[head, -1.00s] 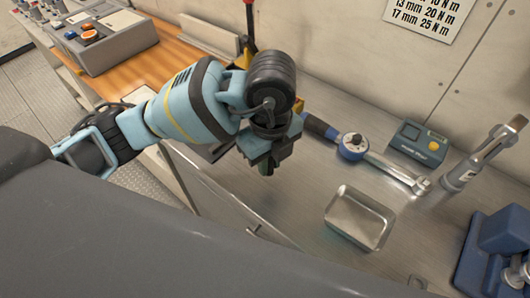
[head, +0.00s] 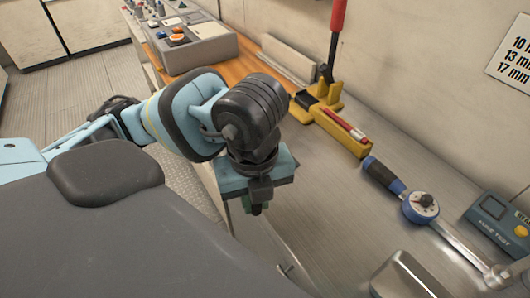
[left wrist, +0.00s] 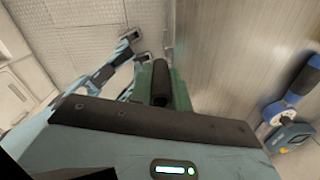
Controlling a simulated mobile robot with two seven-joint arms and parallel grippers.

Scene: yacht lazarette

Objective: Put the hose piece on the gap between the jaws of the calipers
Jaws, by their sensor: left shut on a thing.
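My left gripper (head: 258,205) hangs at the near edge of the steel worktop in the head view, below the dark wrist joint. In the left wrist view its green fingers (left wrist: 160,92) are shut on a short black tube, the hose piece (left wrist: 160,80). I cannot make out the calipers in either view. My right gripper does not show.
On the worktop stand a yellow tool (head: 340,130) with a red handle, a blue torque wrench (head: 423,207), a blue-grey tester (head: 497,222) and a metal tray (head: 405,277). A control box (head: 185,40) sits at the back left. Steel between gripper and wrench is clear.

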